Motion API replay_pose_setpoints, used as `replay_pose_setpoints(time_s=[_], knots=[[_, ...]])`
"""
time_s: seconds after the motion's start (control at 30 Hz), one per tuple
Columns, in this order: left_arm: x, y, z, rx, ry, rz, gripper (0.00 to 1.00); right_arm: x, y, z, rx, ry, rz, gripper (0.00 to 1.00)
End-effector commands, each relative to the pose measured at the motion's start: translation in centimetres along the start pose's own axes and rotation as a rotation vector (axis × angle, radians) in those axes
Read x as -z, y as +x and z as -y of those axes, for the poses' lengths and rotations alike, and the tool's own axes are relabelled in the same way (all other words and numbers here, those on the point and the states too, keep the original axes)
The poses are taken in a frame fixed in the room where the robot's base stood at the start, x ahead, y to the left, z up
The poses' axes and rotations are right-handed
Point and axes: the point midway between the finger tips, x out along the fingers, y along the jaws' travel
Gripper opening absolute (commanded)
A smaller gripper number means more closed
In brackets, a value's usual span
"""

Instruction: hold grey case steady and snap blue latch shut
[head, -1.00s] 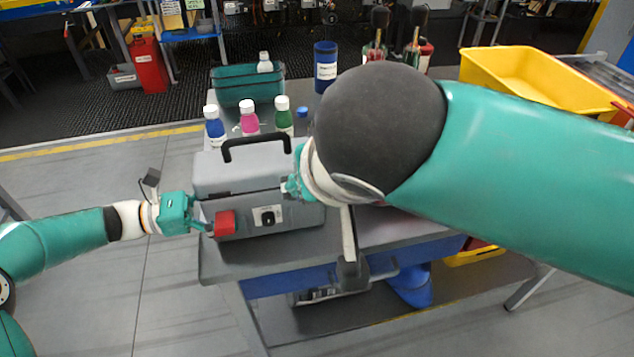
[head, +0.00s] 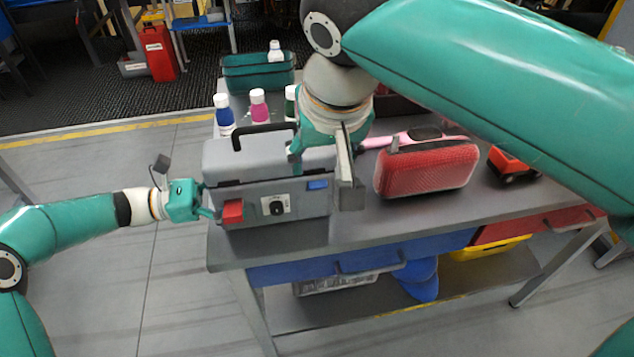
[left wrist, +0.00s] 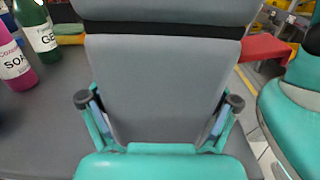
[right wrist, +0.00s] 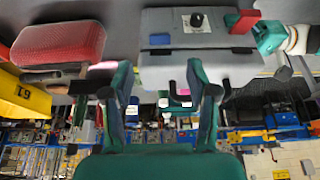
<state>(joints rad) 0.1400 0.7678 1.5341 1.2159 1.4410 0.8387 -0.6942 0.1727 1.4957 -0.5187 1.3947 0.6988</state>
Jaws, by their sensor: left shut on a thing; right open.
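The grey case (head: 285,195) with a black top handle stands on the table. Its front has a red latch (head: 233,211), a dark knob on a pale plate (head: 275,207) and the blue latch (head: 317,184) near the right end. My left gripper (head: 210,213) is shut on the case's left end; in the left wrist view (left wrist: 158,103) its fingers lie on both sides of the grey body. My right gripper (head: 322,158) is open and empty near the case's right end. The right wrist view shows the blue latch (right wrist: 160,39) beyond its spread fingers (right wrist: 163,85). Whether the latch is fastened I cannot tell.
A red textured case (head: 428,169) and a red toy-like vehicle (head: 512,163) lie to the right. Blue (head: 224,116) and pink (head: 259,107) bottles and a teal bin (head: 240,75) stand behind the grey case. The table front is clear.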

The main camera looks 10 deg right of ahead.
Motion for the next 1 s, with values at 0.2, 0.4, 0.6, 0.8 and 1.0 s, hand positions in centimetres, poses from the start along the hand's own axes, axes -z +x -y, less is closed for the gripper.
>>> replay_pose_setpoints(time_s=[0.2, 0.4, 0.6, 0.8, 1.0], knots=[[0.0, 0.0, 0.0, -0.001, 0.0, 0.0, 0.18, -0.1, 4.1, -0.1, -0.004, -0.001, 0.005, 0.58], [0.0, 0.0, 0.0, -0.002, 0.0, 0.0, 0.18, -0.1, 7.7, -0.1, -0.003, 0.0, 0.004, 0.58], [0.0, 0.0, -0.1, -0.002, 0.0, 0.0, 0.18, -0.1, 9.8, 0.0, -0.002, -0.001, 0.0, 0.58], [0.0, 0.0, -0.1, -0.003, 0.0, 0.0, 0.18, -0.1, 10.3, 0.0, -0.001, -0.001, 0.0, 0.58], [0.0, 0.0, -0.1, -0.003, 0.0, 0.0, 0.18, -0.1, 10.3, 0.0, -0.001, -0.001, 0.0, 0.53]])
